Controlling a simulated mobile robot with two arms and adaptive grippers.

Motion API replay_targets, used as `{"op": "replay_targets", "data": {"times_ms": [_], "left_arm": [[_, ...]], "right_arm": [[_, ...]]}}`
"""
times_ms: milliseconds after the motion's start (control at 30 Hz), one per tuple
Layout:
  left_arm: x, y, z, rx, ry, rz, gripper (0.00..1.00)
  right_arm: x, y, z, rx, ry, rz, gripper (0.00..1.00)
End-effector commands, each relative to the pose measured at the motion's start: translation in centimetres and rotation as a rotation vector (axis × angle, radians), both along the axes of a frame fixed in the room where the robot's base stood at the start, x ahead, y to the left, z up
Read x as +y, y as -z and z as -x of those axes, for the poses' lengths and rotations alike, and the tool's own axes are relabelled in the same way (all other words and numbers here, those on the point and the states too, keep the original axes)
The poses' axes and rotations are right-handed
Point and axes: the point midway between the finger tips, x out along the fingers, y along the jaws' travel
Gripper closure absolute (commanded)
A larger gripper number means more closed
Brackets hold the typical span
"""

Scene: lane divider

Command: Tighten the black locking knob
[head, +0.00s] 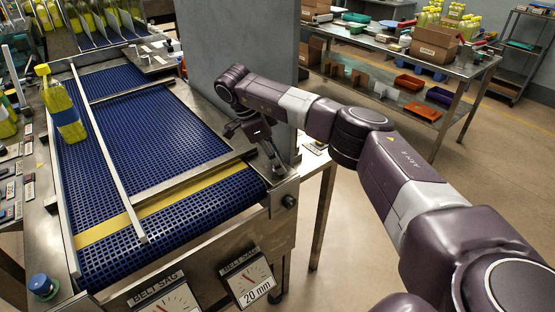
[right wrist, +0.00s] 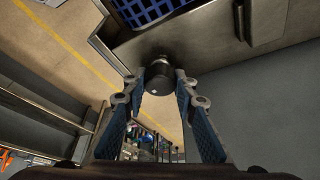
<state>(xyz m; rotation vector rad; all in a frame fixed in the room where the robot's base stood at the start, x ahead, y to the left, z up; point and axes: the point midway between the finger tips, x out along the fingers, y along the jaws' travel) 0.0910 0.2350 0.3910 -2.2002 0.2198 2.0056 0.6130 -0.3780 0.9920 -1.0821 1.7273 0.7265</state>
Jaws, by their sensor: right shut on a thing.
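The black locking knob (right wrist: 159,79) is a short dark cylinder with a small white mark, at the conveyor's metal side frame in the right wrist view. My right gripper (right wrist: 159,84) is shut on it, with one blue-padded finger on each side. In the head view my right gripper (head: 275,164) points down at the right end of the metal crossbar (head: 195,178), and it hides the knob there. The long, thin lane divider (head: 105,150) runs lengthwise over the blue belt (head: 150,125). My left gripper is not in view.
A grey panel (head: 235,45) rises behind my right gripper. Another dark knob (head: 290,201) sits on the conveyor's side. Belt sag gauges (head: 250,283) are at the front. A loaded bench (head: 410,45) stands beyond.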

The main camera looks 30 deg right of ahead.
Motion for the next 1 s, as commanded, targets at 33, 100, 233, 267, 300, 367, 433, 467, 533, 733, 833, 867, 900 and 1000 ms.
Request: {"op": "replay_targets", "data": {"times_ms": [33, 100, 233, 267, 300, 367, 433, 467, 533, 733, 833, 867, 900, 1000], "left_arm": [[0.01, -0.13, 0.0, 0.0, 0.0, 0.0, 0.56], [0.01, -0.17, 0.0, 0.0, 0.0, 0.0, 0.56], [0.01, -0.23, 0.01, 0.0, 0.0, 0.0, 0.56], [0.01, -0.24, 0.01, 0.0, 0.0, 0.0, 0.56], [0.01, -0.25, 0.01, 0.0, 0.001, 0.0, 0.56], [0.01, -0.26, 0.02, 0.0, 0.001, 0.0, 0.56], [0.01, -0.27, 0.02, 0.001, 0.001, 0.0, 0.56], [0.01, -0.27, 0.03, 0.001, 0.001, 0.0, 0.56], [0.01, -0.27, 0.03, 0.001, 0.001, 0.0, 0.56], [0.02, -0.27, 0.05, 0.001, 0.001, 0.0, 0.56], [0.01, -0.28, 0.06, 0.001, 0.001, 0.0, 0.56], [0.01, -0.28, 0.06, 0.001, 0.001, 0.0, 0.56], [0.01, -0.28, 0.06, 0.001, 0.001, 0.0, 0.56], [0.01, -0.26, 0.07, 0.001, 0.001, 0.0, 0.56]], "right_arm": [[-0.08, -0.45, -0.24, -0.008, 0.029, 0.003, 0.98], [-0.08, -0.43, -0.24, -0.008, 0.063, 0.003, 0.98], [-0.05, -0.43, -0.24, -0.009, 0.111, 0.002, 0.98], [-0.05, -0.43, -0.24, -0.009, 0.119, 0.002, 0.98], [-0.07, -0.44, -0.24, -0.01, 0.128, 0.002, 0.98], [-0.09, -0.45, -0.26, -0.01, 0.14, 0.002, 0.98], [-0.1, -0.46, -0.27, -0.011, 0.148, 0.002, 0.98], [-0.1, -0.47, -0.28, -0.011, 0.15, 0.003, 0.98], [-0.08, -0.48, -0.28, -0.012, 0.154, 0.003, 0.98], [-0.1, -0.49, -0.31, -0.013, 0.155, 0.002, 0.98], [-0.1, -0.5, -0.31, -0.013, 0.155, 0.002, 0.98], [-0.11, -0.5, -0.31, -0.013, 0.155, 0.002, 0.98], [-0.11, -0.5, -0.31, -0.013, 0.155, 0.002, 0.71], [-0.09, -0.44, -0.27, -0.011, 0.155, 0.002, 0.6]]}}
